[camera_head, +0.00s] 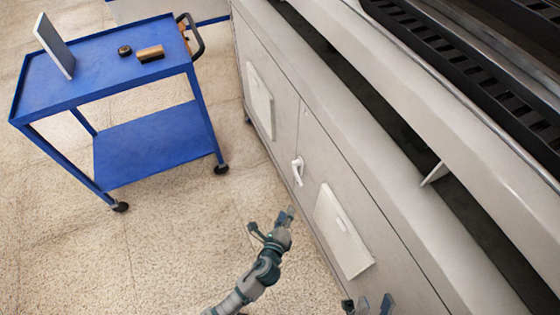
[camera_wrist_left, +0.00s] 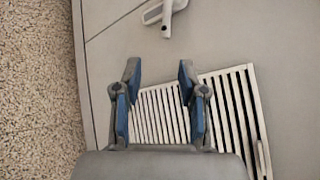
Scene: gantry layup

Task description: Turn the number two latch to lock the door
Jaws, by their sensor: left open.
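A white latch handle (camera_head: 298,171) sits on the grey cabinet door (camera_head: 310,150), near the seam between two door panels. It hangs roughly downward. No number is readable on it. In the left wrist view the latch (camera_wrist_left: 166,16) is at the top edge, partly cut off, beyond the fingertips. My left gripper (camera_head: 271,221) is open and empty, below and to the left of the latch in the head view, apart from it. It also shows in the left wrist view (camera_wrist_left: 158,75), in front of a slatted vent. My right gripper (camera_head: 368,304) shows only its fingertips at the bottom edge, spread apart.
A vent panel (camera_head: 342,232) stands out from the door near my left gripper; another panel (camera_head: 259,100) is further along. A blue cart (camera_head: 100,75) with several small items stands at the left. The speckled floor (camera_head: 180,240) between is clear.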

